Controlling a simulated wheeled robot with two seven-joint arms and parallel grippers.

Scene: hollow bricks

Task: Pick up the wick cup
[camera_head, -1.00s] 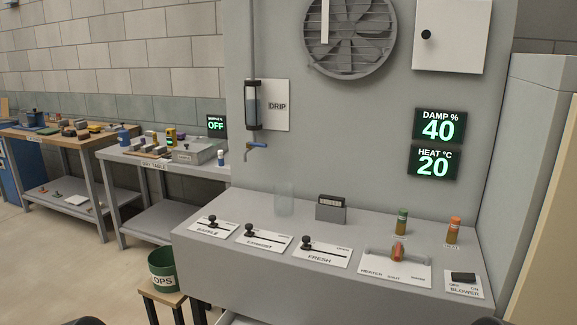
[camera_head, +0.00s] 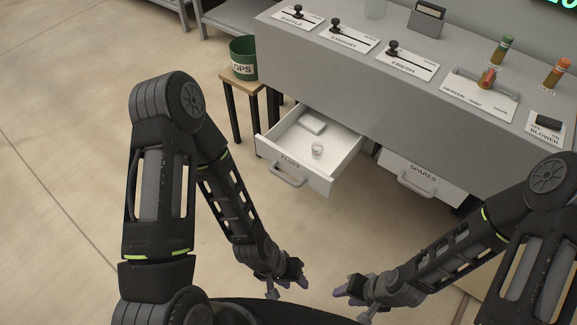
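A small whitish cup (camera_head: 317,149), which may be the wick cup, stands in the open left drawer (camera_head: 345,163) under the bench. A clear glass vessel (camera_head: 376,8) stands on the bench at the top edge, partly cut off. My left gripper (camera_head: 288,287) is low in front of the drawer, apart from it, with its fingers spread and nothing between them.
A flat white block (camera_head: 312,123) lies in the open drawer behind the cup. The SPARES drawer (camera_head: 424,176) is to the right. A green OPS bin (camera_head: 243,58) stands on a small stool at left. Sliders and bottles are on the bench. Floor before the drawers is clear.

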